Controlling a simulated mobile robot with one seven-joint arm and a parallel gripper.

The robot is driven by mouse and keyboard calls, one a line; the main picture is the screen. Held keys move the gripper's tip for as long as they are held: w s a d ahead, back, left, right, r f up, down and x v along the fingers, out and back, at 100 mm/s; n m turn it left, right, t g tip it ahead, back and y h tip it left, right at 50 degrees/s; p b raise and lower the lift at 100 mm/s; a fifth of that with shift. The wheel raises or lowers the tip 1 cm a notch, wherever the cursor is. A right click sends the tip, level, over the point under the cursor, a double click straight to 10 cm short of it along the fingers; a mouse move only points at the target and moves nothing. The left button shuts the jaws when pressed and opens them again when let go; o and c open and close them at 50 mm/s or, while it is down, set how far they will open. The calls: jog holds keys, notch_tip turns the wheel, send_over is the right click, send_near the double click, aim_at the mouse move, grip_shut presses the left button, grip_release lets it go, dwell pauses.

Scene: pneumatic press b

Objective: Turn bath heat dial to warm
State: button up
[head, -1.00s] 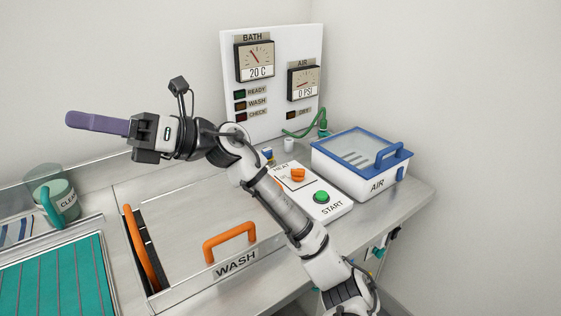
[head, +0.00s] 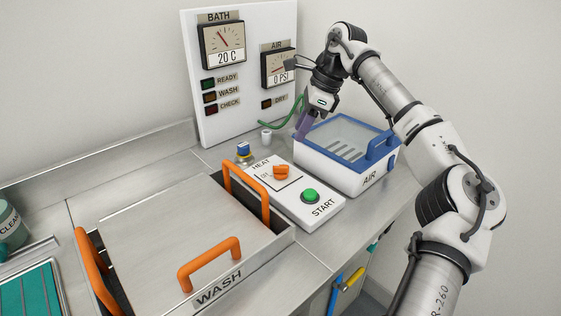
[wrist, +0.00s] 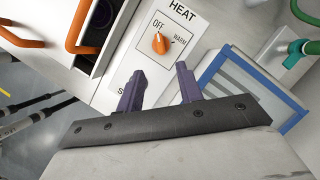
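The orange heat dial (head: 281,171) sits on the white HEAT panel (head: 325,208), left of and above the green START button (head: 310,195). In the wrist view the dial (wrist: 160,43) shows between and beyond my fingertips, with OFF and WARM labels around it. Its pale mark appears to face OFF. My gripper (head: 302,128) points down above the back left part of the AIR box, behind and above the dial. In the wrist view my gripper (wrist: 160,70) has its two purple fingers apart with nothing between them. It is not touching the dial.
The blue-rimmed AIR box (head: 350,180) stands right of the panel. The WASH bath (head: 250,272) with orange handles is at left. A gauge board (head: 200,125) reads 20 C and 0 PSI. A white-and-blue fitting (head: 244,152) and a green hose (head: 275,124) are behind the panel.

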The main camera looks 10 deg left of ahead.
aim_at(281, 165)
jog(key=x, duration=1.1)
jog(key=shift+s+a+f, duration=0.1)
jog(key=shift+a+f, duration=0.1)
jog(key=shift+f, duration=0.05)
jog(key=shift+c, duration=0.3)
grip_shut()
